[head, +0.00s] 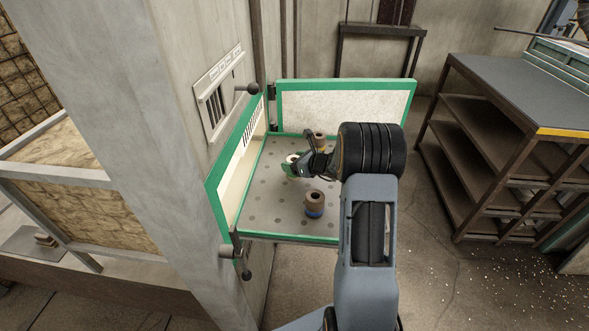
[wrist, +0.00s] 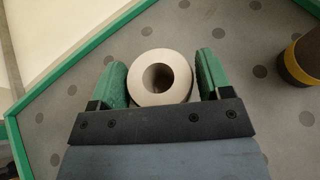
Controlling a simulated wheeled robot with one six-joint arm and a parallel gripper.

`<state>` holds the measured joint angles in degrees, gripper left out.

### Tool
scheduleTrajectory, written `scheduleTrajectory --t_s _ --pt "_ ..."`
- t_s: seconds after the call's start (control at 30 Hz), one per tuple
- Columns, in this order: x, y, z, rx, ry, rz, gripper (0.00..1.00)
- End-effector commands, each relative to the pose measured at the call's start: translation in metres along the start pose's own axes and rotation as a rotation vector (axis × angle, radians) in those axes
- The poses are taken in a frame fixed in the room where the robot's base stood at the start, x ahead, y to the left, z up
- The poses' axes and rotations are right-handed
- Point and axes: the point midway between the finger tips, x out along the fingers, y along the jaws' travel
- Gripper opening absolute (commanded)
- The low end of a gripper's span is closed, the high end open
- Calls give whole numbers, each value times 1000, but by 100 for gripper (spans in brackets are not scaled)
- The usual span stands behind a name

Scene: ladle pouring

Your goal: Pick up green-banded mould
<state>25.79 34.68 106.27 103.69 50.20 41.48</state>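The mould with the pale ring-shaped top (wrist: 146,92) stands between the two green finger pads of my gripper (wrist: 162,78) in the wrist view. Its side and band are hidden from above there. In the head view the same pale mould (head: 292,158) shows at my gripper (head: 293,167), with green around it; I cannot tell band from finger pad. The pads lie close on both sides of the mould. Whether they touch it is unclear. I cannot tell whether it is lifted off the grey perforated tray surface (head: 262,190).
A brown mould with a blue band (head: 314,211) stands nearer the front of the tray. A brown mould with a yellow band (head: 320,148) stands behind my gripper and also shows at right in the wrist view (wrist: 297,66). Green-edged panels (head: 345,103) border the tray's back and left.

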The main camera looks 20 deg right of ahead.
Motion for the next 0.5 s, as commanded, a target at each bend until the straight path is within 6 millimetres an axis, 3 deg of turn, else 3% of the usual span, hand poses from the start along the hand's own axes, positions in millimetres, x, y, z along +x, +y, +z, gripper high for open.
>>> scheduleTrajectory --t_s 0.5 --pt "0 0 0 0 0 0 24"
